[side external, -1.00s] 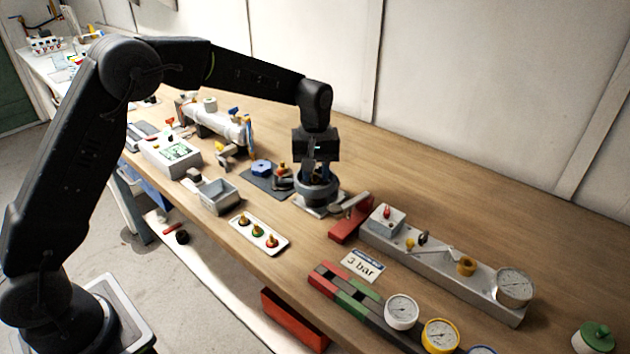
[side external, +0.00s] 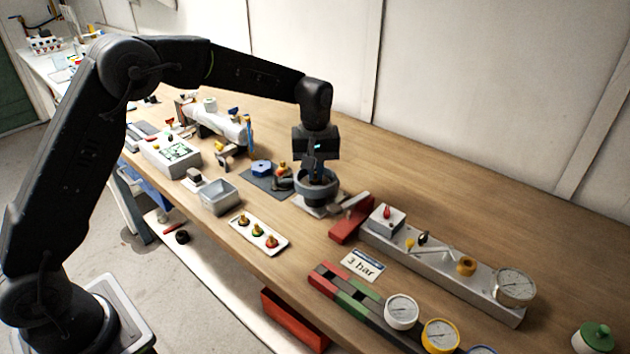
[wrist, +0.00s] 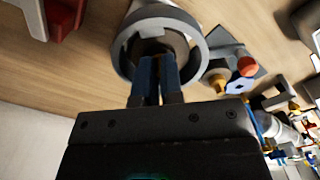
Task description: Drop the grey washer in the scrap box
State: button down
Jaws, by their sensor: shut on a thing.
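My gripper (side external: 316,178) is over a round grey ring-shaped holder (side external: 302,190) on a pale base. In the wrist view its blue fingers (wrist: 158,92) are close together, with their tips at the opening of the grey ring (wrist: 122,55). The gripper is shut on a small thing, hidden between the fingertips. I cannot make out the grey washer separately. An open grey box (side external: 219,197) stands on the bench to the left. A red open box (side external: 295,320) is below the bench's front edge. No label shows which is the scrap box.
A white tray with several coloured pieces (side external: 259,232) lies in front. A red block (side external: 351,218) and a long grey rail with gauges (side external: 470,280) are to the right. A dark mat with a blue part (side external: 262,168) is to the left. The back of the bench is clear.

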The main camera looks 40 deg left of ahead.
jog(key=shift+r, duration=2.3)
jog(key=shift+r, duration=0.2)
notch_tip(320, 180, up, 5)
send_over(219, 180)
jog(key=s+d, duration=0.2)
jog(key=d, duration=0.3)
jog(key=shift+s+f, duration=0.15)
jog(key=shift+f, duration=2.75)
jog(key=shift+s+f, duration=0.15)
jog(key=shift+f, duration=2.75)
